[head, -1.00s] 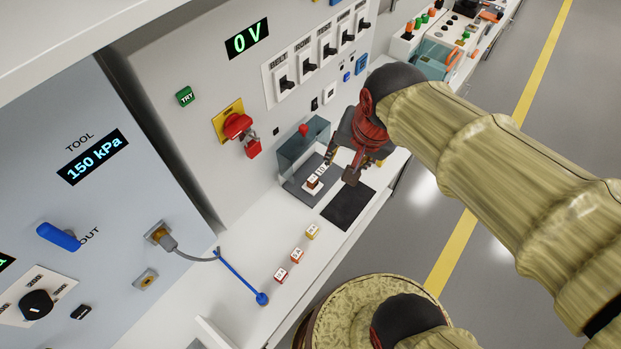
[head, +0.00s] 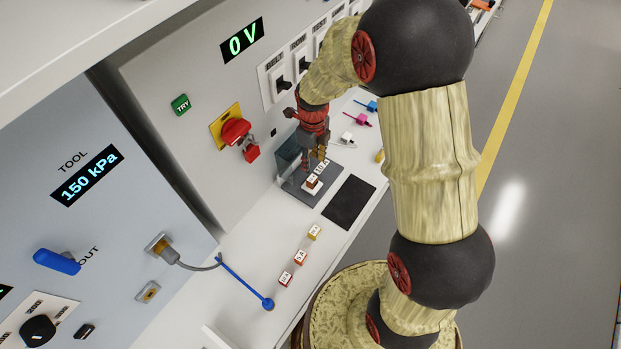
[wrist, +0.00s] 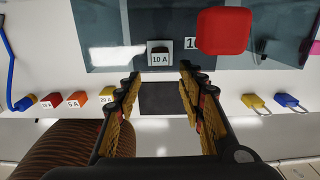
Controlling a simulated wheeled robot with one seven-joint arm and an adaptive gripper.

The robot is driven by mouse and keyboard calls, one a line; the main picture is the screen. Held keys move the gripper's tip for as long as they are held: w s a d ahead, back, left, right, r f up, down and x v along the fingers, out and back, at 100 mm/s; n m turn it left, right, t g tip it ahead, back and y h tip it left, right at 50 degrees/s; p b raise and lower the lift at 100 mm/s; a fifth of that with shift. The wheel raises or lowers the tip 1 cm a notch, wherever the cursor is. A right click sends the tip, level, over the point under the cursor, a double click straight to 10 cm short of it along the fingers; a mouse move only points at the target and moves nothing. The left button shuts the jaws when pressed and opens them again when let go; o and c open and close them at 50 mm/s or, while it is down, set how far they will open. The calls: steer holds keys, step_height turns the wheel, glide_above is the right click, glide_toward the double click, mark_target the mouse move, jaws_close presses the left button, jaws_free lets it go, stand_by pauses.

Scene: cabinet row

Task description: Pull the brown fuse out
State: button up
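The brown fuse (head: 313,181), with a white 10 A label, sits in a holder on a grey base on the counter. It also shows in the wrist view (wrist: 159,49), just beyond my fingers. My gripper (head: 318,163) is above and close to the fuse, pointing down. In the wrist view my gripper (wrist: 159,78) has its two fingers spread, with nothing between them. A see-through cover (head: 288,158) stands behind the fuse, partly hidden by my gripper. Its red knob (wrist: 222,30) shows large in the wrist view.
Loose yellow (head: 314,231), orange (head: 300,257) and red (head: 286,279) fuses lie on the counter. A dark mat (head: 348,202) lies in front of the fuse base. A red switch with a padlock (head: 252,153) sticks out of the panel.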

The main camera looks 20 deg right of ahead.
mark_target(312, 178)
steer(key=shift+f+b, duration=3.45)
steer(key=shift+f, duration=1.7)
jaws_close()
steer(key=shift+r, duration=0.15)
steer(key=shift+r+p, duration=2.25)
steer(key=shift+r, duration=0.7)
